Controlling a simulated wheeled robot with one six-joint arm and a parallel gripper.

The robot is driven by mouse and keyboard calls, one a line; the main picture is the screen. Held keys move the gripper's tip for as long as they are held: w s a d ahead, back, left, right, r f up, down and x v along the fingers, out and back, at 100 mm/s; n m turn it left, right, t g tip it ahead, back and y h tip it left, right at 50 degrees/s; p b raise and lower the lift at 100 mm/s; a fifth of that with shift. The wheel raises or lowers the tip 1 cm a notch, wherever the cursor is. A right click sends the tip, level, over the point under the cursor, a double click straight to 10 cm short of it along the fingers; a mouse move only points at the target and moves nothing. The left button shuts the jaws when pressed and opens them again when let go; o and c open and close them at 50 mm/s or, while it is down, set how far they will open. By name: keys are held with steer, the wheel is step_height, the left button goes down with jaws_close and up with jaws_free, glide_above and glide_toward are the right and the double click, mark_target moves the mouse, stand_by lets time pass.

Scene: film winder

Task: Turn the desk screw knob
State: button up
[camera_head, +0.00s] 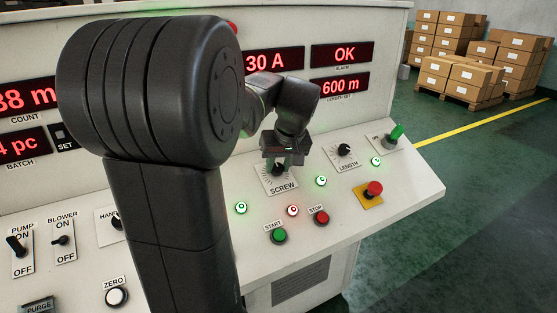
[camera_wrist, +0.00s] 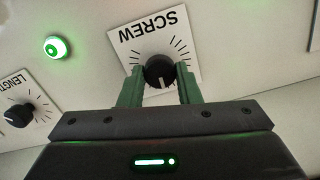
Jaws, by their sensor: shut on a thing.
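The SCREW knob (camera_wrist: 159,72) is a round black knob with a white pointer line, on a white dial plate (camera_wrist: 127,40) with tick marks. My gripper (camera_wrist: 160,88) has its two green fingers on either side of the knob, shut on it. In the wrist view the picture is upside down and the pointer line is toward the gripper. In the head view my gripper (camera_head: 282,163) is over the SCREW plate (camera_head: 282,187) and hides most of the knob.
The LENGTH knob (camera_head: 345,150) is to the right. A lit green lamp (camera_head: 321,181), START button (camera_head: 278,236), STOP button (camera_head: 321,217) and red emergency button (camera_head: 374,188) are nearby. The display panel (camera_head: 340,85) rises behind. Stacked boxes (camera_head: 470,75) stand far off.

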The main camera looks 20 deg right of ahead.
steer(key=m+p, duration=0.2)
steer(key=m, duration=0.3)
steer(key=shift+d+r+m+p, duration=0.1)
steer(key=shift+r+m+p, duration=0.05)
steer(key=shift+m+p, duration=0.2)
steer(key=m+p, duration=0.2)
steer(key=m, duration=0.3)
steer(key=shift+m+y+p, duration=0.3)
steer(key=shift+m+p, duration=0.05)
steer(key=shift+p, duration=0.05)
steer(key=o, duration=1)
steer(key=shift+c, duration=0.2)
steer(key=v, duration=1.3)
steer(key=shift+s+r+b, duration=0.15)
steer(key=shift+s+b, duration=0.3)
